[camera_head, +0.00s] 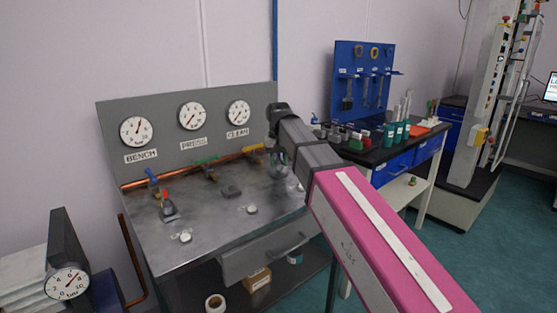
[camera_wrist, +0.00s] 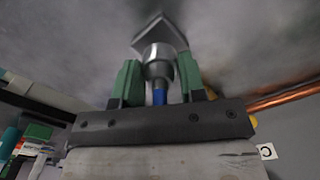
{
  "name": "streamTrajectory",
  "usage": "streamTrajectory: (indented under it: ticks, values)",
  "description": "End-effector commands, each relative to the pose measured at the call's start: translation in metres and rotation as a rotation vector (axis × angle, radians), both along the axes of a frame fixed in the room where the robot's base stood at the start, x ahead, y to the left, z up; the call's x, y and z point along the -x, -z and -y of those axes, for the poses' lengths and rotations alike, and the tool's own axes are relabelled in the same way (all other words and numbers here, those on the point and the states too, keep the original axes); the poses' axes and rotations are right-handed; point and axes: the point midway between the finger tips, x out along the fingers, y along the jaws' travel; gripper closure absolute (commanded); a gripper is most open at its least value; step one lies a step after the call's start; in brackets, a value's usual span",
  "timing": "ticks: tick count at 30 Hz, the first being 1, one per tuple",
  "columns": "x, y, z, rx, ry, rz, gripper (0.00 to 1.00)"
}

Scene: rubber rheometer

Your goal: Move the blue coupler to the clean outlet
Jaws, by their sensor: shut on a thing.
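My gripper (camera_head: 279,158) is over the right part of the metal bench, below the CLEAN gauge (camera_head: 238,113). In the wrist view, its green fingers (camera_wrist: 159,78) are shut on the blue coupler (camera_wrist: 159,95), which has a silver collar and a blue part between the fingers. A grey diamond-shaped block (camera_wrist: 160,33) lies just beyond the collar; I cannot tell whether they touch. The yellow valve (camera_head: 252,149) is on the copper pipe beneath the CLEAN gauge, left of my gripper. The clean outlet itself is not clearly seen; my arm hides part of that area.
The bench top (camera_head: 215,230) holds a grey block (camera_head: 231,191), a block with a red-topped piece (camera_head: 168,208) and two white knobs. BENCH (camera_head: 134,130) and PRESS (camera_head: 192,116) gauges stand on the back panel. A blue valve (camera_head: 152,176) and a green valve (camera_head: 206,162) are on the pipe.

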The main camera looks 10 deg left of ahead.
Motion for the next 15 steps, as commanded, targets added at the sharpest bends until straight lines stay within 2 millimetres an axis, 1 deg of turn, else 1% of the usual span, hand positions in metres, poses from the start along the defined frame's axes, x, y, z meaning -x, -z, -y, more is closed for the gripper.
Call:
streamTrajectory:
  ticks: [11,12,14,15]
  values:
    - [0.000,0.012,0.000,0.000,0.000,0.000,1.00]
    - [0.000,0.012,0.000,0.000,0.000,0.000,0.56]
    - [0.000,0.012,0.000,0.000,0.000,0.000,0.36]
    - [0.000,0.012,0.000,0.000,0.000,0.000,0.33]
